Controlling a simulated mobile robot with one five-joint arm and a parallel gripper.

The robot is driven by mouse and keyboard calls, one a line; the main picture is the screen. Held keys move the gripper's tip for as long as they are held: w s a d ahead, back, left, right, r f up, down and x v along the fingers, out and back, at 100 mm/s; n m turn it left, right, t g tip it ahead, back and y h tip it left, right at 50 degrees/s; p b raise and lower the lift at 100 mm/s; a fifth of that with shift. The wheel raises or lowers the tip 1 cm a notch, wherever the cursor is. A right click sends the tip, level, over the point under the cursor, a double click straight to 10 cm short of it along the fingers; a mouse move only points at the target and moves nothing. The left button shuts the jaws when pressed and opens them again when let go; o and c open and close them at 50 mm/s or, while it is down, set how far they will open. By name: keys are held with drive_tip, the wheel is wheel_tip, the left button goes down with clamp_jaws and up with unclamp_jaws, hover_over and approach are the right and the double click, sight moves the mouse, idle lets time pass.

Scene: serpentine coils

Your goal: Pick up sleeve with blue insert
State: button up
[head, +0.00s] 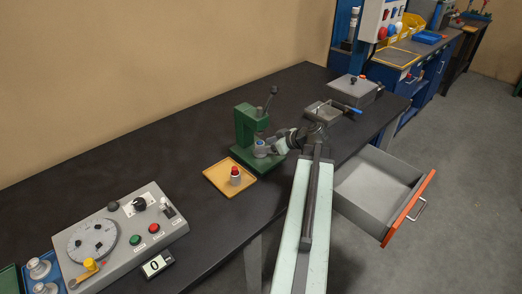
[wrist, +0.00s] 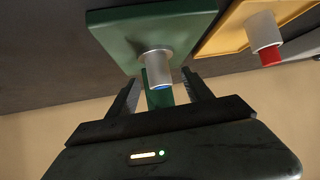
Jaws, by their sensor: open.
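The sleeve with blue insert (wrist: 157,64) is a silver-grey cylinder standing on the green base of a small press (head: 244,125). Its blue insert shows at the end toward my wrist camera. In the head view the sleeve (head: 260,150) stands at the front of the press, small and close to my gripper (head: 271,147). In the wrist view my gripper (wrist: 162,83) is open, with one finger on each side of the sleeve's blue end in the picture. Gaps show on both sides; I cannot tell how deep the sleeve sits between the fingers.
A yellow tray (head: 211,175) beside the press holds a sleeve with red insert (head: 235,178). A control box (head: 125,240) with a dial is at the left. A grey fixture (head: 325,112) stands beyond my arm. An open drawer (head: 376,183) juts out at the right.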

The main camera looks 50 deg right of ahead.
sight(260, 142)
drive_tip(key=b+x, duration=0.1)
drive_tip(key=x, duration=0.2)
drive_tip(key=shift+w+f+b, duration=0.15)
drive_tip(key=shift+f+b, duration=0.2)
drive_tip(key=shift+f, duration=0.05)
drive_tip(key=shift+w, duration=0.3)
drive_tip(key=shift+r, duration=0.1)
clamp_jaws()
drive_tip(key=shift+r+p, duration=0.55)
drive_tip(key=shift+p, duration=0.05)
wheel_tip(260, 142, up, 3)
drive_tip(key=p, duration=0.3)
drive_tip(key=shift+s+r, duration=0.1)
drive_tip(key=shift+r, duration=0.1)
drive_tip(key=s+d, duration=0.9)
drive_tip(key=s, duration=0.3)
drive_tip(key=shift+s+d+r+p, duration=0.25)
drive_tip(key=shift+s+d+p, duration=0.1)
drive_tip(key=shift+d+p, duration=0.1)
